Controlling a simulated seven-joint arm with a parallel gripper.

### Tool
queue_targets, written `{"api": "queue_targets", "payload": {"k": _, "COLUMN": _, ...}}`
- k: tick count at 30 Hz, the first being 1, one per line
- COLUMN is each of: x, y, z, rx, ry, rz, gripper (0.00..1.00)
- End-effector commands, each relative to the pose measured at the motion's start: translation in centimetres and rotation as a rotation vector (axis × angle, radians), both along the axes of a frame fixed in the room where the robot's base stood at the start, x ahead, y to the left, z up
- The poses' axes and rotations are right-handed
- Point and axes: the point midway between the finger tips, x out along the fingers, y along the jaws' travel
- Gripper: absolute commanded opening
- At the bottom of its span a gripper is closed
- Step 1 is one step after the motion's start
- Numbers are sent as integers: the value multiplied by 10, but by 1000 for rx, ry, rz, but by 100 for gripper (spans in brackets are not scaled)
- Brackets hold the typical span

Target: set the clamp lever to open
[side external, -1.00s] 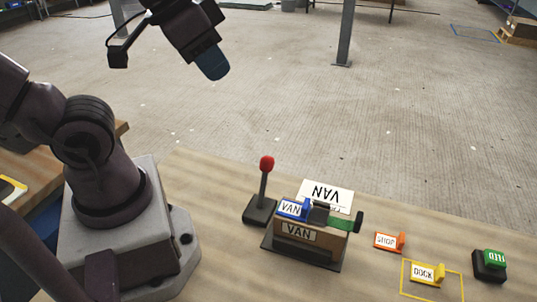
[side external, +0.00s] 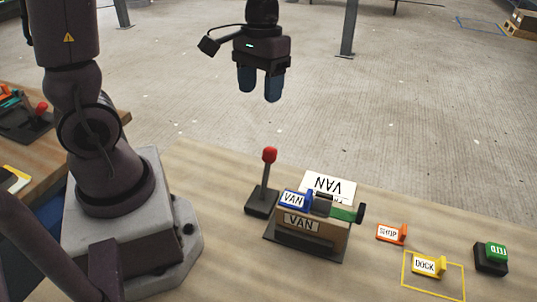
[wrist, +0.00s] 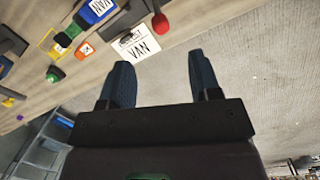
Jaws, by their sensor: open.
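The clamp lever is an upright dark rod with a red knob (side external: 269,155) on a black base (side external: 262,203), left of the VAN-labelled box on the table. It leans slightly to the right in the side view. The red knob also shows at the top of the wrist view (wrist: 160,24). My gripper (side external: 259,97) hangs above and behind the lever, pointing down, with its two blue fingers apart and nothing between them. In the wrist view the fingers (wrist: 163,82) stand apart over floor, clear of the knob.
A box labelled VAN (side external: 300,235) with a blue tag (side external: 294,200) and green part stands beside the lever. A white VAN card (side external: 328,185) lies behind it. An orange SHOP tag (side external: 391,233), yellow DOCK tag (side external: 428,265) and green button block (side external: 491,257) are at right.

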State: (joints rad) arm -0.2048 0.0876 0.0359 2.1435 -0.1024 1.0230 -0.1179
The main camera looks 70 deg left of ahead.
Motion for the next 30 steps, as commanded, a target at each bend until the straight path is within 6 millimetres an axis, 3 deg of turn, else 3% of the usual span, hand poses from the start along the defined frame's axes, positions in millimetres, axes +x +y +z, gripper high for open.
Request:
{"api": "queue_targets", "payload": {"k": 1, "x": 8, "y": 6, "z": -14, "rx": -19, "ry": 57, "rz": 50, "gripper": 57}}
{"api": "queue_targets", "payload": {"k": 6, "x": 28, "y": 20, "z": -45, "rx": -72, "ry": 190, "rz": 200, "gripper": 57}}
{"api": "queue_targets", "payload": {"k": 9, "x": 39, "y": 23, "z": -53, "rx": -91, "ry": 237, "rz": 273, "gripper": 57}}
{"api": "queue_targets", "payload": {"k": 12, "x": 49, "y": 22, "z": -44, "rx": -102, "ry": 243, "rz": 335, "gripper": 57}}
{"api": "queue_targets", "payload": {"k": 19, "x": 39, "y": 14, "z": -63, "rx": -103, "ry": 265, "rz": 357, "gripper": 57}}
{"api": "queue_targets", "payload": {"k": 30, "x": 18, "y": -6, "z": -133, "rx": -103, "ry": 265, "rz": 355, "gripper": 57}}
